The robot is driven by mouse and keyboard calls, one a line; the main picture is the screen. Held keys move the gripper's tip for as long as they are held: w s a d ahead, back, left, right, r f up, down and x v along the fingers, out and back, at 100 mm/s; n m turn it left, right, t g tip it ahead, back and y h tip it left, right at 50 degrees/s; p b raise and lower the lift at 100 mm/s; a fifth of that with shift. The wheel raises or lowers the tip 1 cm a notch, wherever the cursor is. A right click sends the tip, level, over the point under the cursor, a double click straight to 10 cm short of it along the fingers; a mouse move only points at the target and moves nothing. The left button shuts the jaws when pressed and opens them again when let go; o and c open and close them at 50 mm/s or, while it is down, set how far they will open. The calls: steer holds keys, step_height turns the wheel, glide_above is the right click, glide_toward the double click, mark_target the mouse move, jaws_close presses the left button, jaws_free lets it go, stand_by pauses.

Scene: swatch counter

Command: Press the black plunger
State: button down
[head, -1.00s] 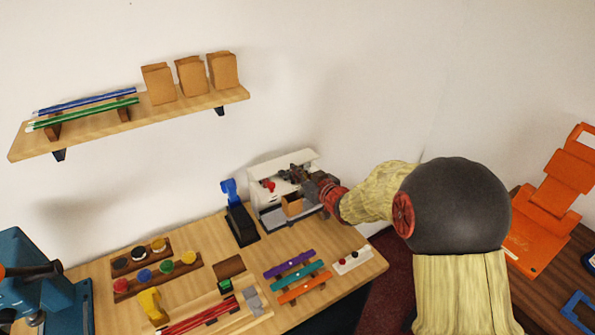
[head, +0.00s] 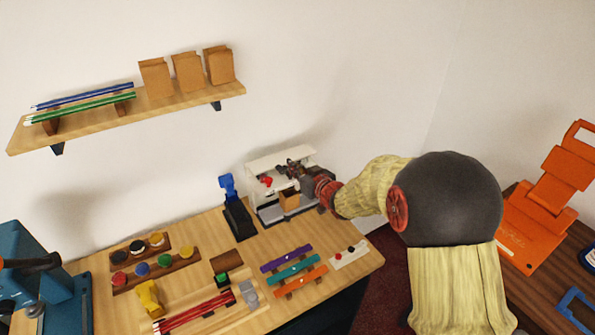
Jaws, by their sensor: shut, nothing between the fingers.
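A white, open-fronted machine (head: 255,167) stands against the wall at the back right of the counter. A red knob (head: 267,182) shows inside it at the left. My gripper (head: 287,171) is shut and empty. It reaches into the machine from the right, just right of the red knob. Dark parts around the fingertips blend with the gripper, so I cannot make out a black plunger there or tell whether anything is touched. A small brown box (head: 289,200) sits in the machine below the gripper.
A blue-and-black upright device (head: 238,217) stands just left of the machine. In front are purple, teal and orange strips (head: 293,266) and a white strip with red and black knobs (head: 357,258). A wall shelf (head: 172,108) hangs above left.

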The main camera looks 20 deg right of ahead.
steer(key=r+p+v, duration=0.1)
steer(key=p+v, duration=0.1)
steer(key=v, duration=0.8)
steer(key=shift+r, duration=0.2)
steer(key=shift+r, duration=0.1)
